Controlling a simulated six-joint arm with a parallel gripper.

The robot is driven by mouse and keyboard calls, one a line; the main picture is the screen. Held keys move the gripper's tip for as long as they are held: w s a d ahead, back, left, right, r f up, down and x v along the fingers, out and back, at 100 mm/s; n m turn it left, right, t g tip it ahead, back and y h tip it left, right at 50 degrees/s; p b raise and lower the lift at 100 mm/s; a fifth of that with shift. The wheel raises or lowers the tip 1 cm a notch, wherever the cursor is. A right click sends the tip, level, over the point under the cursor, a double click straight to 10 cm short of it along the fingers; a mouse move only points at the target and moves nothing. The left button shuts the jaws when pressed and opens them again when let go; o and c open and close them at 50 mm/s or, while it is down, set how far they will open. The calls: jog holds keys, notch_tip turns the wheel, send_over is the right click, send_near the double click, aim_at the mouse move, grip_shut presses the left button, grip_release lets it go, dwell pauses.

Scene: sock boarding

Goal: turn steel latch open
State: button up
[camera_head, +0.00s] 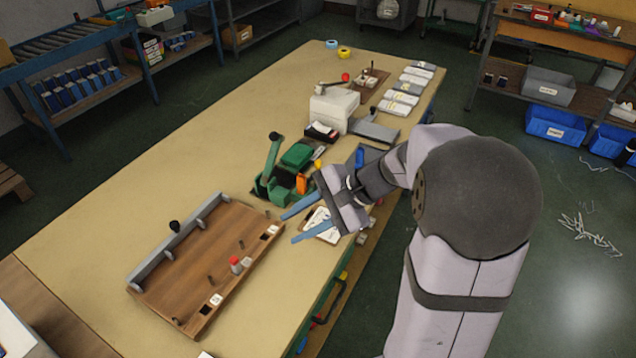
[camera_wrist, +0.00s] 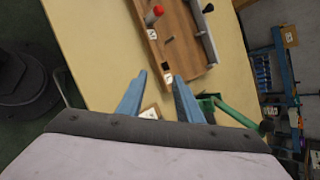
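A wooden board (camera_head: 205,270) lies on the table at the front left. A grey metal bar (camera_head: 190,232) with a black knob (camera_head: 174,226) runs along its far-left edge; I cannot tell for sure whether this is the steel latch. In the wrist view the bar (camera_wrist: 207,40) and knob (camera_wrist: 208,8) are at the upper right. My gripper (camera_head: 288,230) is open and empty, with its two blue fingers apart. It is right of the board, above the table's right side. In the wrist view my gripper (camera_wrist: 159,80) points toward the board's near end, touching nothing visible.
A red-topped peg (camera_head: 235,264) and small dark pins stand on the board. A green lever device (camera_head: 290,170) stands close behind my gripper. A white box-shaped machine (camera_head: 333,108) and stacked packets (camera_head: 405,90) are farther back. The table's left side is bare.

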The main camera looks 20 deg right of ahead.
aim_at(320, 165)
jog(key=w+d+m+t+b, duration=0.1)
jog(key=w, duration=0.1)
jog(key=w+d+m+t+y+b, duration=0.1)
jog(key=w, duration=0.1)
jog(key=w+d+m+t+b, duration=0.1)
jog(key=w, duration=0.1)
jog(key=shift+w+d+f+m+y+b, duration=0.15)
jog(key=shift+w+f+m+y+b, duration=0.15)
jog(key=shift+w+f+y+b, duration=0.1)
jog(key=w+d+m+t+b, duration=0.2)
jog(key=w+d, duration=0.1)
jog(key=w+d+m+t+b, duration=0.1)
jog(key=m+t, duration=0.1)
jog(key=shift+w+d+r+y, duration=0.25)
jog(key=shift+w+r+y, duration=0.05)
jog(key=shift+w+y, duration=0.1)
jog(key=w+d+m+t, duration=0.1)
jog(key=m, duration=0.1)
jog(key=w+d+f+m+t+b, duration=0.1)
jog(key=d+m+t, duration=0.1)
jog(key=d+f+m+t+h+b, duration=0.1)
jog(key=d+m, duration=0.1)
jog(key=m, duration=0.1)
jog(key=shift+w+d+f+t, duration=0.2)
jog(key=shift+w+d+t, duration=0.1)
jog(key=shift+w, duration=0.1)
jog(key=shift+w+d+f+m+b, duration=0.1)
jog(key=shift+d+f+m+b, duration=0.25)
jog(key=shift+m, duration=0.25)
jog(key=shift+x, duration=3.7)
